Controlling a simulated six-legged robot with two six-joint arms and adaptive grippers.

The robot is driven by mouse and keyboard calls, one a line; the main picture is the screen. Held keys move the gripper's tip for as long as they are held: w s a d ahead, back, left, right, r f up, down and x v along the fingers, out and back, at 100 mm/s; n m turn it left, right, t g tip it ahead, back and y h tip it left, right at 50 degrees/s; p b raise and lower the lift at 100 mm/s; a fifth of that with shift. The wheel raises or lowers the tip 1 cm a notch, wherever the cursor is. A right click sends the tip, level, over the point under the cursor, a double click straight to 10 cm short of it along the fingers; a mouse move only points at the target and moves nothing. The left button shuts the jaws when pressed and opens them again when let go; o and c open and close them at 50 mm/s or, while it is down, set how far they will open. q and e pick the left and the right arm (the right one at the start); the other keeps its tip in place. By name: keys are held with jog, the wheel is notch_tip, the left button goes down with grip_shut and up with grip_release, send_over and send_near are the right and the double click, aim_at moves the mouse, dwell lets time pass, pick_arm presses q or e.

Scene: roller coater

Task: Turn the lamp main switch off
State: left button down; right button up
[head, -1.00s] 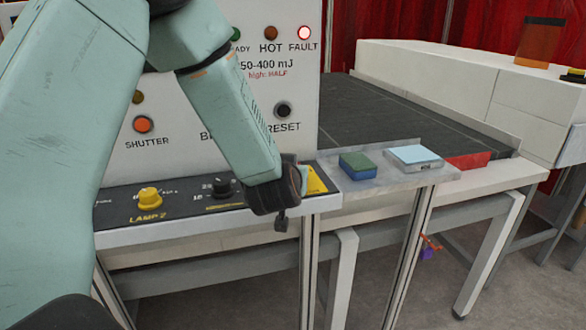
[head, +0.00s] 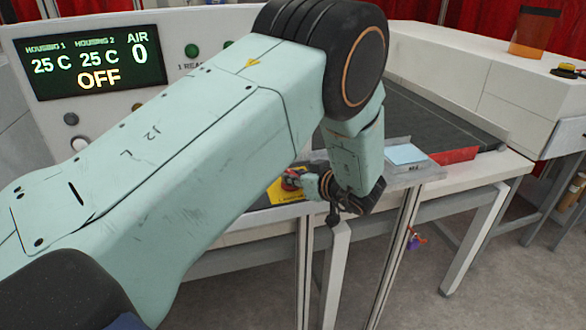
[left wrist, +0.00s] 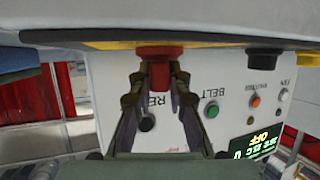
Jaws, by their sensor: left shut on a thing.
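The lamp main switch appears as a red knob (head: 290,181) on a yellow plate (head: 284,194) at the right end of the control desk, partly hidden by my arm in the head view. My left gripper (head: 306,183) reaches it from the right. In the left wrist view, which is upside down, the fingers of my left gripper (left wrist: 157,88) stand on both sides of the red knob (left wrist: 159,56) and are shut on it. The knob's exact turn angle cannot be read. My right gripper is not in view.
A display (head: 92,62) reads 25 C, 25 C, AIR 0 and OFF. The dark conveyor belt (head: 440,120) runs behind. An orange container (head: 535,32) stands on the white housing at the back right.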

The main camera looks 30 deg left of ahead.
pick_arm(q)
jog(key=shift+w+d+n+g, duration=0.1)
jog(key=shift+w+n+g, duration=0.05)
jog(key=shift+n+g, duration=0.3)
jog(key=shift+w+n+g+y+b, duration=0.1)
jog(key=shift+n+g+y+b, duration=0.25)
jog(key=shift+n+g, duration=0.5)
jog(key=shift+n+g+b, duration=0.85)
jog(key=shift+n+g, duration=0.05)
jog(key=shift+g, duration=0.3)
jog(key=shift+w+n+g, duration=0.1)
jog(key=shift+n+g, duration=0.3)
jog(key=shift+r+b, duration=0.1)
jog(key=shift+b, duration=0.2)
jog(key=c, duration=1.3)
grip_release()
